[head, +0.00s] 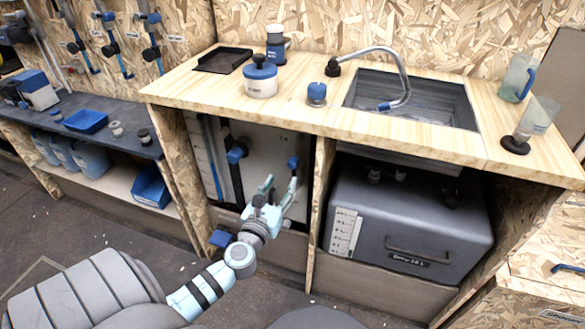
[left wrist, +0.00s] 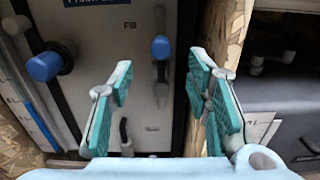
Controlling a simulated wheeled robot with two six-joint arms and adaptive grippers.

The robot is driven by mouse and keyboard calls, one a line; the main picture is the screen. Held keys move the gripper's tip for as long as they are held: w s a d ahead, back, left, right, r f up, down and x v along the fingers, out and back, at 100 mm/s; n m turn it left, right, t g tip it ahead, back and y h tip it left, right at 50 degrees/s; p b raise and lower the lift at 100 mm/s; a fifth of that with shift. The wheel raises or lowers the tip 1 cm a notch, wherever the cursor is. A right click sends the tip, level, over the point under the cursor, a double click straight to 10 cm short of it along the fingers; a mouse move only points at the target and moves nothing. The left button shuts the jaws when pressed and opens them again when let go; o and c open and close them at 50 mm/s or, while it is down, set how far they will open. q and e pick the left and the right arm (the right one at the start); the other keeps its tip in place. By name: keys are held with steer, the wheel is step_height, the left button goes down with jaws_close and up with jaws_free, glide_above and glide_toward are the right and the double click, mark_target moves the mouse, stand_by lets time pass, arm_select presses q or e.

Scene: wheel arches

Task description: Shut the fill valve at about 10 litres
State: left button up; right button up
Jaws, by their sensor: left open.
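The fill valve (head: 293,162) has a blue-tipped lever on the pale panel inside the left cupboard. In the left wrist view, the lever (left wrist: 160,48) stands beside the "Fill" label, its blue end up. My left gripper (head: 279,188) is open in front of the panel. In the left wrist view its teal-padded fingers (left wrist: 162,88) are apart, with the lever beyond and between them; I see no contact. A level strip (head: 207,160) with marks and a blue line is at the panel's left; its numbers are too small to read. My right gripper is not in view.
A second blue knob (head: 236,154) is left of the lever on the same panel. A wooden divider (head: 319,200) stands close to the right of my left gripper. A grey tank (head: 420,210) fills the right cupboard.

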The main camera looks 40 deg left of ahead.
mark_target(291, 166)
arm_select(q)
steer(key=b+x, duration=0.1)
steer(key=x, duration=0.8)
steer(key=shift+w+f, duration=0.1)
steer(key=shift+w, duration=0.15)
steer(key=shift+w+a, duration=0.15)
steer(key=shift+c, duration=0.5)
steer(key=c, duration=0.6)
jaws_close()
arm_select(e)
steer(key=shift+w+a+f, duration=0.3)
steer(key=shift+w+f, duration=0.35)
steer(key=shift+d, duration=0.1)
